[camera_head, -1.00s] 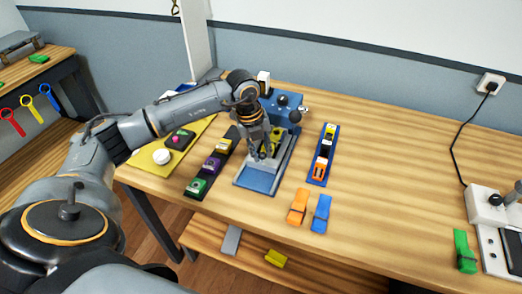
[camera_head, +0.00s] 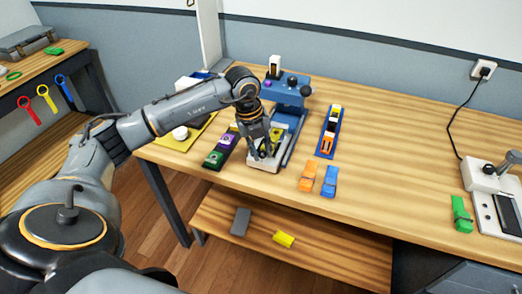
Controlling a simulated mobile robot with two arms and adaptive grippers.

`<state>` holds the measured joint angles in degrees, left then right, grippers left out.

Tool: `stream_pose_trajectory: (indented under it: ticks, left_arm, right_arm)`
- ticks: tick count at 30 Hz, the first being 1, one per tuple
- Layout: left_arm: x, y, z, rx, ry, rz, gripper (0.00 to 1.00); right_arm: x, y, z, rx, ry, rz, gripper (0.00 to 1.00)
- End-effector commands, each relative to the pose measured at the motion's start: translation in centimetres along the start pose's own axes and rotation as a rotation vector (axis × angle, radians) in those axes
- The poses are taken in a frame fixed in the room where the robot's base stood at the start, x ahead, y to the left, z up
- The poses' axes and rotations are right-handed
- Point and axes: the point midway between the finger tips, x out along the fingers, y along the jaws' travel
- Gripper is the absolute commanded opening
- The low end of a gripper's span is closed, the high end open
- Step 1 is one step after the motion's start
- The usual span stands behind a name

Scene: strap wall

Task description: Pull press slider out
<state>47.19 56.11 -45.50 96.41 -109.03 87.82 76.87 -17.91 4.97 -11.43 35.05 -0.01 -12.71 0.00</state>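The blue press (camera_head: 290,92) with dark knobs stands at the back of the wooden table. Its blue bed (camera_head: 289,118) runs forward from it. The pale grey slider (camera_head: 262,166) is at the front end of this bed, clear of the press head, with something yellow-green on it. My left gripper (camera_head: 264,153) reaches down over the slider, its fingers at or just above it. The fingers hide part of the slider, and I cannot tell whether they are closed on it. My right gripper is not in view.
Left of the slider lies a dark strip (camera_head: 213,159) with coloured blocks, beside a yellow board (camera_head: 173,143). To the right are a blue tray (camera_head: 323,153), an orange clip (camera_head: 308,176) and a blue clip (camera_head: 329,181). A green clip (camera_head: 461,214) lies far right.

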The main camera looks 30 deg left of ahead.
Motion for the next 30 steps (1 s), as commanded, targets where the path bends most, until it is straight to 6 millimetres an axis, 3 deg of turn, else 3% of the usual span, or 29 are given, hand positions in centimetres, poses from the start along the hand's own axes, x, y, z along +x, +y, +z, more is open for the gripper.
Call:
stream_pose_trajectory:
  ticks: [1,4,6,11,13,16,20,30]
  left_arm:
    - [0.4,0.4,-0.2,-0.001,0.008,0.014,0.25]
    - [0.5,0.4,-0.2,-0.002,0.007,0.013,0.45]
    - [0.4,0.3,-0.1,-0.002,0.005,0.011,0.45]
    - [0.3,0.2,0.0,-0.002,0.002,0.008,0.45]
    - [0.2,0.2,0.0,-0.002,0.001,0.007,0.45]
    - [-0.4,0.1,0.1,-0.002,0.000,0.005,0.45]
    - [-2.4,0.1,0.1,-0.003,-0.002,0.004,0.45]
    - [-9.4,0.2,0.1,-0.003,-0.001,0.005,0.45]
  right_arm:
    - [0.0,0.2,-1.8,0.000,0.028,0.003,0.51]
    - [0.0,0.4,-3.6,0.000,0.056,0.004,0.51]
    - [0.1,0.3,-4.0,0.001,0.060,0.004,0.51]
    - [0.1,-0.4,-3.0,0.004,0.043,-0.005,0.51]
    - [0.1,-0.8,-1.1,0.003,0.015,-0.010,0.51]
    - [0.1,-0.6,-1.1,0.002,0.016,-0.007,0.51]
    - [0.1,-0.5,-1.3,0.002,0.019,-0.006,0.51]
    - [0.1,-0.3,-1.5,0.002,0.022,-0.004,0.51]
